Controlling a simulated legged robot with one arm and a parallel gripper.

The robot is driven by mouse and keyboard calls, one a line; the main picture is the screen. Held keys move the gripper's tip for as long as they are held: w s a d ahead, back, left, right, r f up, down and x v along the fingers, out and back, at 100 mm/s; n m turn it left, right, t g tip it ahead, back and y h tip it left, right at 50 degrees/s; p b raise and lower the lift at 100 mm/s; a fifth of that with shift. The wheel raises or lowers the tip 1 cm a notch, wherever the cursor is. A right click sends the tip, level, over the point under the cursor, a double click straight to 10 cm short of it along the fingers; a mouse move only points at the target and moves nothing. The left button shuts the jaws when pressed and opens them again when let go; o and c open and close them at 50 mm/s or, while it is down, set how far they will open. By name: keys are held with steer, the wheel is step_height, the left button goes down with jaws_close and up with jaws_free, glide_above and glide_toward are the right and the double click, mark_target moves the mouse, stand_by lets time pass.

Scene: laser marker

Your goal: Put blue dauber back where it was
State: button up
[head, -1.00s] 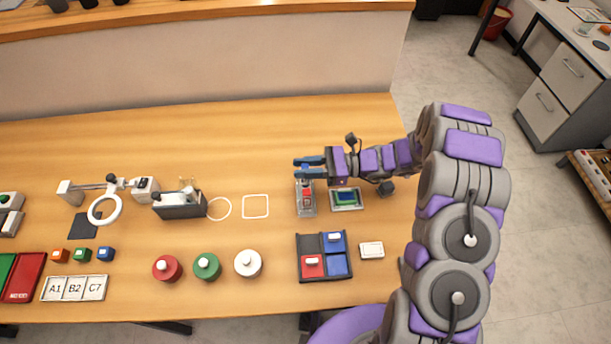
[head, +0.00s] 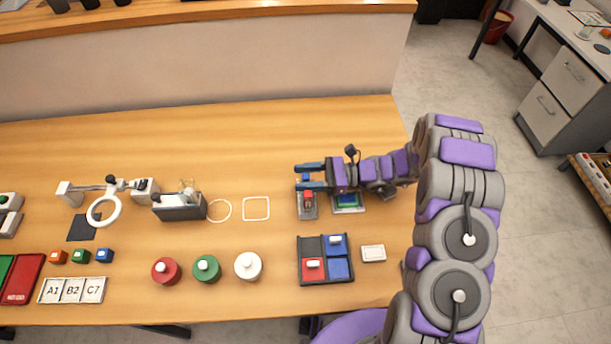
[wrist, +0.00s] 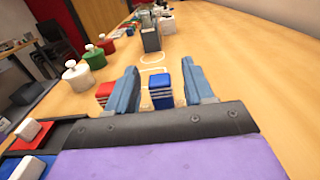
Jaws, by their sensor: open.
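My gripper (head: 306,177) is open over the right part of the table, its two blue fingers pointing left. A blue-topped block with pale bands (wrist: 161,92) stands between the fingers in the wrist view; its blue top (head: 305,177) also shows in the head view. A red block (head: 308,196) stands just beside it on a grey fixture (head: 307,213). A dark tray (head: 312,243) holds a blue piece with a white handle (head: 334,246), a red piece with a white handle (head: 313,268) and a flat blue pad (head: 337,269). I cannot tell which blue piece is the dauber.
A green-and-blue panel (head: 348,201) lies partly under my wrist. A small white box (head: 373,253) is right of the tray. Red, green and white (head: 248,265) round pots stand to its left. Square and round white outlines mark bare table left of my gripper.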

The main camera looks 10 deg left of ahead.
steer(key=shift+w+d+r, duration=0.1)
steer(key=shift+d+r, duration=0.05)
steer(key=shift+d, duration=0.1)
steer(key=p+v, duration=0.2)
steer(key=v, duration=0.9)
steer(key=shift+d+p, duration=0.4)
steer(key=shift+r, duration=0.1)
